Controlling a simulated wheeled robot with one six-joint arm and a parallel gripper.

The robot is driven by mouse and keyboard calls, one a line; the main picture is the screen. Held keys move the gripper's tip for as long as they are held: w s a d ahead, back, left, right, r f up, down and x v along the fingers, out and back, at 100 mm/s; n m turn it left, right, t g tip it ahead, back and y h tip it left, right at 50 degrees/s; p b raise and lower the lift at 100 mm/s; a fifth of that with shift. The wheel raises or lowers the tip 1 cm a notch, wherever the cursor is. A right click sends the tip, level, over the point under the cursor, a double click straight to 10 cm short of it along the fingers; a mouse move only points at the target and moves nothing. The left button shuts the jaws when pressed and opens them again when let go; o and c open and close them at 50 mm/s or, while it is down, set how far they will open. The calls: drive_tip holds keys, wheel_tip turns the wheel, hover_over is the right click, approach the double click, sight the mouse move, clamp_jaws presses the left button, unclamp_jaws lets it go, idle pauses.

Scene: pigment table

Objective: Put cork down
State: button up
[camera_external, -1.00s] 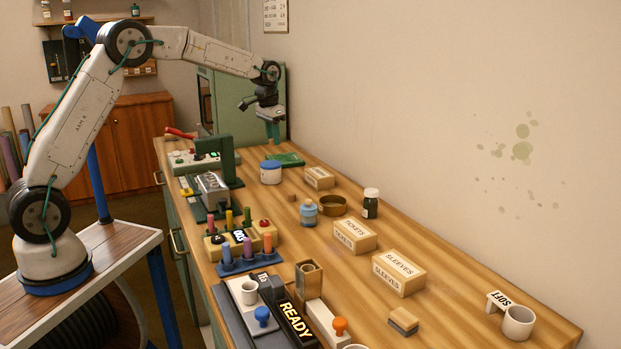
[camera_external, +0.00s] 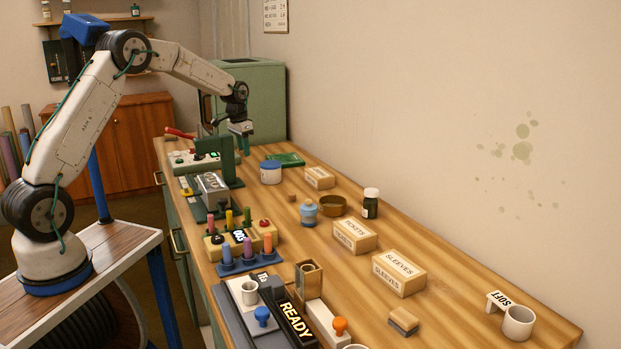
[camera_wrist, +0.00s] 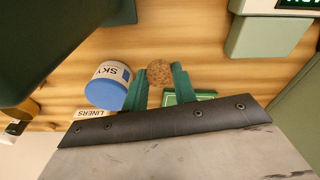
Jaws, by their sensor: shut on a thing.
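My gripper (camera_external: 245,146) hangs over the far end of the table, just behind the dark green stand. In the wrist view its two green fingers (camera_wrist: 159,80) are shut on the round, speckled brown cork (camera_wrist: 159,70), which sits between the fingertips. The cork does not show clearly in the external view, and its height above the wood is hard to tell.
A blue-lidded jar marked SKY (camera_wrist: 112,78) stands close to the fingers, with the LINERS box (camera_wrist: 90,114) beyond it. The green stand (camera_external: 229,160) and a flat green item (camera_external: 286,160) are near. Bare wood (camera_wrist: 190,40) lies around the cork.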

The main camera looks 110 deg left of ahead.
drive_tip(key=w+a, duration=0.2)
drive_tip(key=a, duration=0.2)
drive_tip(key=w+a+f, duration=0.1)
drive_tip(key=w+a, duration=0.2)
drive_tip(key=a, duration=0.2)
drive_tip(key=w+a+f, duration=0.1)
drive_tip(key=w+a, duration=0.2)
drive_tip(key=a, duration=0.1)
drive_tip(key=shift+w+a, duration=0.2)
drive_tip(key=shift+w, duration=0.05)
drive_tip(key=shift+f, duration=1.65)
drive_tip(key=shift+f, duration=0.2)
drive_tip(key=o, duration=0.9)
drive_tip(key=shift+r, duration=0.2)
drive_tip(key=r, duration=0.8)
drive_tip(key=d+r, duration=0.1)
drive_tip(key=r, duration=0.3)
drive_tip(key=shift+s+d, duration=0.1)
drive_tip(key=shift+s, duration=0.3)
